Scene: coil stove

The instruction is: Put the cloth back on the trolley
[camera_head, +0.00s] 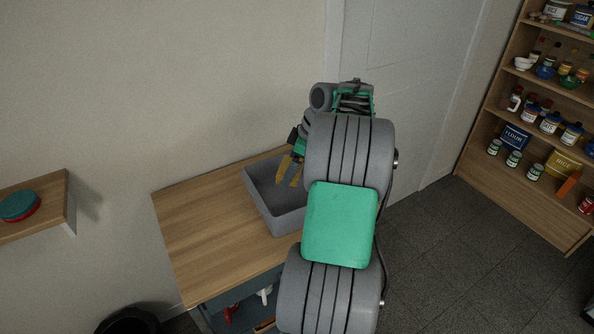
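The trolley (205,230) has a wooden top and a dark blue-grey frame, and stands against the wall at the lower middle. A grey bin (285,222) sits on the right part of its top. My gripper (289,178) points down over the bin, and its two yellow fingers are apart with nothing visible between them. I cannot make out any cloth in this view. My arm hides the bin's right side and part of the trolley, and the bin's floor is only partly visible.
Red and white items (264,294) lie under the trolley top. A wall shelf (50,212) at left holds a teal and red round object (20,206). A stocked wooden shelf unit (480,157) stands at right. The trolley top's left half and the floor at right are clear.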

